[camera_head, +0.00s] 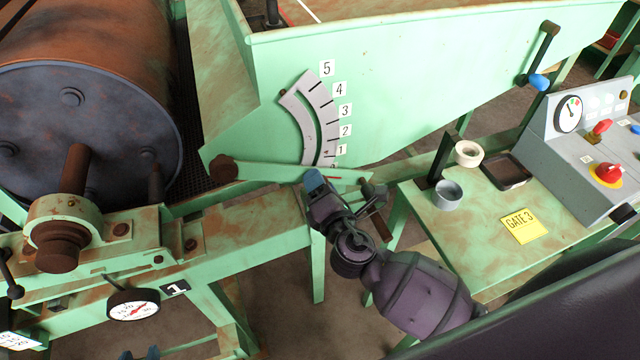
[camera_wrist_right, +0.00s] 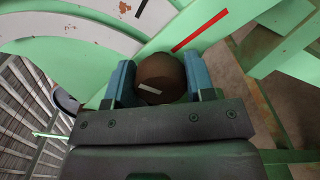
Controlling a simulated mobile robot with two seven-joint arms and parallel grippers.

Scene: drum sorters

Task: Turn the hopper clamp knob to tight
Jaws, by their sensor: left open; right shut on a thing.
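The clamp knob (camera_wrist_right: 160,77) is a round brown knob with a short white line on its face, seen in the right wrist view. My right gripper (camera_wrist_right: 158,85) is shut on it, with one blue finger on each side. The white line lies nearly level, and a red stripe (camera_wrist_right: 200,30) runs diagonally on the green surface above right. In the head view my right gripper (camera_head: 314,182) is at the end of the green lever below the hopper (camera_head: 420,90), and it hides the knob. A small dark and blue tip of my left gripper (camera_head: 140,354) shows at the bottom edge, open.
A grey curved scale (camera_head: 315,115) numbered up to 5 is on the hopper side. A rusty drum (camera_head: 90,60) stands at left. A green side table (camera_head: 460,235) at right carries a tape roll (camera_head: 468,153), a grey cup (camera_head: 448,193), a yellow card (camera_head: 522,225) and a control box (camera_head: 590,150).

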